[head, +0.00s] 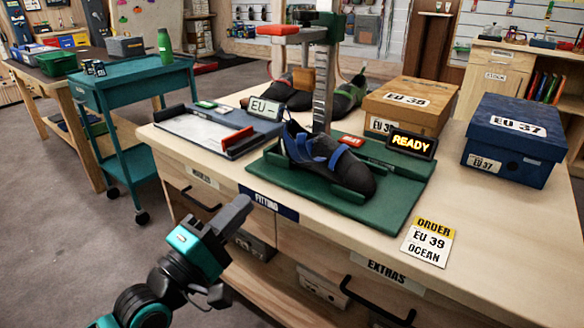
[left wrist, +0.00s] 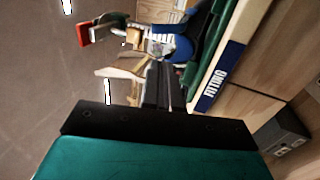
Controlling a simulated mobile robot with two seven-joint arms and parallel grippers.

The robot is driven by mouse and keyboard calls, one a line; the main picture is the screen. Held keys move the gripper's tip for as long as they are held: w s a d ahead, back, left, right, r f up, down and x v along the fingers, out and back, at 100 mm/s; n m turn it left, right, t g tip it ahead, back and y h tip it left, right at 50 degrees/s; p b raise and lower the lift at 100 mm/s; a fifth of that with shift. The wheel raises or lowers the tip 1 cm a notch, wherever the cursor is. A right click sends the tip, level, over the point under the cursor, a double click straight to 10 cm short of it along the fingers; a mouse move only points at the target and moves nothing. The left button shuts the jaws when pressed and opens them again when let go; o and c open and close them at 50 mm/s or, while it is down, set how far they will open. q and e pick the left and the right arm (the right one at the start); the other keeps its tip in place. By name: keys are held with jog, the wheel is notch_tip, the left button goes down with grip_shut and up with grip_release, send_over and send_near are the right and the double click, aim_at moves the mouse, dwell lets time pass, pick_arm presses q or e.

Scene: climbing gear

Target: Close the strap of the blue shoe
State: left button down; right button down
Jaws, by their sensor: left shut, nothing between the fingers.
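The blue shoe (head: 352,176) is dark with a blue upper and blue straps (head: 338,157). It sits on the green fitting board (head: 395,208), heel left and toe right. One strap end seems to stand up from the top of the shoe, but whether it is fastened is too small to tell. Part of the blue shoe (left wrist: 180,48) also shows at the top of the left wrist view. My left gripper (head: 238,210) is shut and empty, in front of the bench edge, left of and apart from the shoe. My right gripper is out of view.
Behind the shoe stand a metal post (head: 322,90) and other dark shoes. A lit READY sign (head: 411,144) is right of it. A measuring tray (head: 195,130) lies left. Shoe boxes, brown (head: 408,100) and blue (head: 515,140), stand right. An order card (head: 428,242) lies near the front edge.

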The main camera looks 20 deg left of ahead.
aim_at(298, 147)
pick_arm(q)
jog(key=b+x, duration=0.1)
jog(key=x, duration=1.2)
jog(key=shift+w+d+r, duration=0.1)
jog(key=shift+w+d, duration=0.05)
jog(key=shift+w, duration=0.3)
